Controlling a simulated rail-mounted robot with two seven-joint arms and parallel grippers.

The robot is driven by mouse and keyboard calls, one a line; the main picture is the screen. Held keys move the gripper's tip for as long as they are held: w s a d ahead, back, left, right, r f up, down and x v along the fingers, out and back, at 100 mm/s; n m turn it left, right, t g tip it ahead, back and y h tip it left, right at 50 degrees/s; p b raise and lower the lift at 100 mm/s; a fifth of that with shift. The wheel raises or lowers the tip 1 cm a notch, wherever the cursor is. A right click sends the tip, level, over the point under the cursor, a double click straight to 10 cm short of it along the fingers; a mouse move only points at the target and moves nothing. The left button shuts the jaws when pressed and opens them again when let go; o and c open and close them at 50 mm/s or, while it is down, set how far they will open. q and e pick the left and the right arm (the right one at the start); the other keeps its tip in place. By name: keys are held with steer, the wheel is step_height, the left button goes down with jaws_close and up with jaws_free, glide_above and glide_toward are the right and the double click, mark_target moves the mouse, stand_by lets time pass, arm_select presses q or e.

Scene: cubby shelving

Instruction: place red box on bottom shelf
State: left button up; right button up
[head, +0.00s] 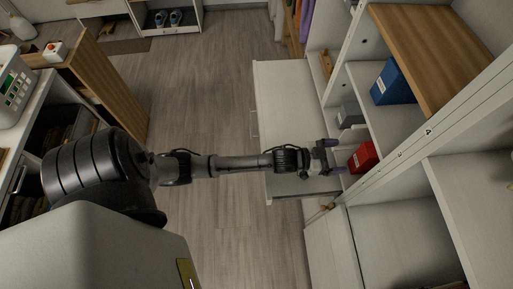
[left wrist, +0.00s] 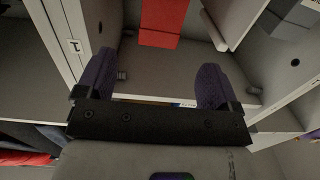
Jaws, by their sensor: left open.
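The red box (head: 363,157) sits in a cubby of the white shelving in the head view. In the left wrist view the red box (left wrist: 163,22) shows at the top middle, just beyond the fingers. My left gripper (head: 330,157) is at the cubby's front, just left of the red box and apart from it. In the left wrist view its two purple fingers (left wrist: 155,84) are spread wide with nothing between them. I cannot tell which shelf is the bottom one. My right gripper is not in view.
A blue box (head: 392,84) stands in a neighbouring cubby, with a grey box (head: 349,115) nearer the red box. White shelf uprights and edges (head: 400,146) are close to my gripper. A white cabinet (head: 285,100) stands beside it. The wooden floor is clear.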

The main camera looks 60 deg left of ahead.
arm_select(q)
steer(key=s+f+g+y, duration=0.1)
steer(key=s+g, duration=0.3)
steer(key=s, duration=0.6)
steer(key=s+f+n+g+y, duration=0.1)
steer(key=s+g, duration=0.3)
steer(key=s, duration=0.6)
steer(key=s+f+g+y, duration=0.2)
steer(key=s+g, duration=0.3)
steer(key=s, duration=0.5)
steer(key=shift+s+d+f+n+y, duration=0.2)
steer(key=shift+s+f+n+y, duration=0.2)
steer(key=shift+y, duration=0.4)
steer(key=shift+c, duration=0.5)
